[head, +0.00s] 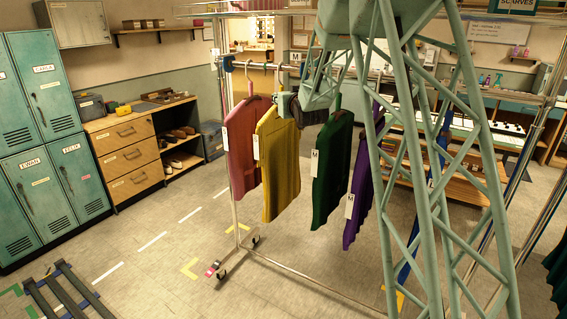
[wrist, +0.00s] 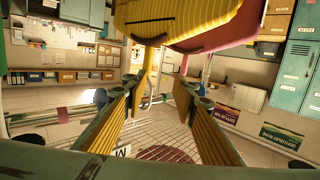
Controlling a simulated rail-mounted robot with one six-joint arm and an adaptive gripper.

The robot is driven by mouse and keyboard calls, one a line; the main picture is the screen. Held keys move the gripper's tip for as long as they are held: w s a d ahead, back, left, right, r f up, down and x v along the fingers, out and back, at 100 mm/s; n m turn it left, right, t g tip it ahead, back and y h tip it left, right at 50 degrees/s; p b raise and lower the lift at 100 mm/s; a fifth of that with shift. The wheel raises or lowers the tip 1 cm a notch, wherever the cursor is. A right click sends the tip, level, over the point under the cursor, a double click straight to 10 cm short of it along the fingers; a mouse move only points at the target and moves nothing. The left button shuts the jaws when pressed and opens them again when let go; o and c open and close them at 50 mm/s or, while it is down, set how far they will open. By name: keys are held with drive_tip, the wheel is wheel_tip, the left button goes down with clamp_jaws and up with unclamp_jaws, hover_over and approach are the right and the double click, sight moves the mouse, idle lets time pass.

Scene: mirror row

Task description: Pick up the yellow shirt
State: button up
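The yellow shirt (head: 279,165) hangs from the rail of a clothes rack, between a pink shirt (head: 243,150) and a dark green shirt (head: 332,170). It carries a white tag at its left edge. The two fingers (wrist: 163,84) are wide apart and hold nothing. Whether they touch the hanger I cannot tell.
A purple shirt (head: 358,200) hangs right of the green one, partly behind my arm. The rack's base (head: 310,279) stands on clear tiled floor. Green lockers (head: 45,150) and a wooden drawer cabinet (head: 122,155) are at the left. A long table with goods is behind the rack.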

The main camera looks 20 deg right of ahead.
drive_tip(key=w+d+f+t, duration=0.1)
drive_tip(key=w+d+f, duration=0.2)
drive_tip(key=d, duration=0.1)
drive_tip(key=shift+w, duration=0.35)
drive_tip(key=shift+f, duration=0.1)
drive_tip(key=w+d, duration=0.1)
drive_tip(key=w, duration=0.7)
drive_tip(key=shift+w+p, duration=0.25)
drive_tip(key=shift+p, duration=0.15)
idle(0.4)
drive_tip(key=shift+w+d, duration=0.2)
drive_tip(key=shift+w, duration=1.1)
drive_tip(key=shift+w+d, duration=0.15)
drive_tip(key=shift+w, duration=1.1)
drive_tip(key=shift+c, duration=0.7)
clamp_jaws()
